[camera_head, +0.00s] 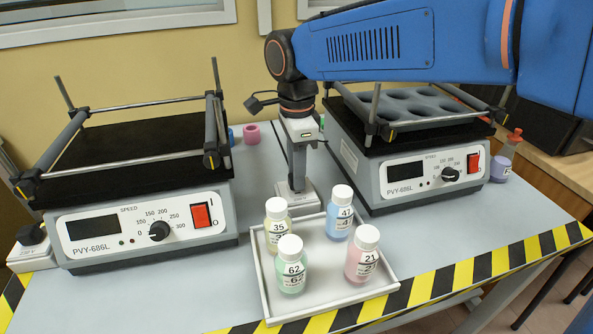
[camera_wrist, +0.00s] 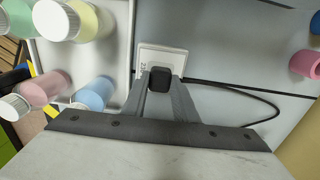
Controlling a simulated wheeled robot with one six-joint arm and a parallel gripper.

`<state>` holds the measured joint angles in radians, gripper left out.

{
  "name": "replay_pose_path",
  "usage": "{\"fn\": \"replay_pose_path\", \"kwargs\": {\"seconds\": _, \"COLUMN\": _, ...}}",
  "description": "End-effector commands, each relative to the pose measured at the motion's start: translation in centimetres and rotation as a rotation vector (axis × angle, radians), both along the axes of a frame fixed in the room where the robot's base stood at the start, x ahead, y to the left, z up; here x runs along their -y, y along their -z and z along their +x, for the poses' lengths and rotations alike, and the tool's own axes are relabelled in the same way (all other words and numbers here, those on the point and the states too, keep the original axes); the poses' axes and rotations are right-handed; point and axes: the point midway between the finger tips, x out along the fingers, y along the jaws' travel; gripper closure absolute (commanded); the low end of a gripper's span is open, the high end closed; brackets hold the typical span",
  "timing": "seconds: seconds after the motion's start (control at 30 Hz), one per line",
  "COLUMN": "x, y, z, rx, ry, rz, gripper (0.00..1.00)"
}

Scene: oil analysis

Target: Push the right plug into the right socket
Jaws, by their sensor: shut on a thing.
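The right plug (camera_wrist: 161,78) is black and sits between the fingertips of my gripper (camera_wrist: 160,88), which is shut on it. The right socket (camera_wrist: 163,58) is a white block directly beyond the plug in the wrist view. The plug overlaps the socket's face there; I cannot tell how deep it sits. In the head view my gripper (camera_head: 297,183) points down onto the right socket (camera_head: 298,203), which stands on the table between the two shakers. The plug is hidden by the fingers in that view. A black cable runs right from the plug in the wrist view.
A left shaker (camera_head: 140,225) and a right shaker (camera_head: 405,170) flank the socket. A white tray (camera_head: 318,285) with several labelled bottles stands close in front of it. Another socket (camera_head: 30,255) is at the far left.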

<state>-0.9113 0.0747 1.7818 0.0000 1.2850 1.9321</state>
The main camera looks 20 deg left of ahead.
Motion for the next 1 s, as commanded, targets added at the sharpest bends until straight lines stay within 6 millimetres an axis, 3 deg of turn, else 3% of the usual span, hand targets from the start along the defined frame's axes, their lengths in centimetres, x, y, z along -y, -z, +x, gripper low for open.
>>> {"fn": "replay_pose_path", "kwargs": {"seconds": 1.0, "x": 0.0, "y": 1.1, "z": 0.0, "rx": 0.0, "ry": 0.0, "rz": 0.0, "gripper": 0.94}}
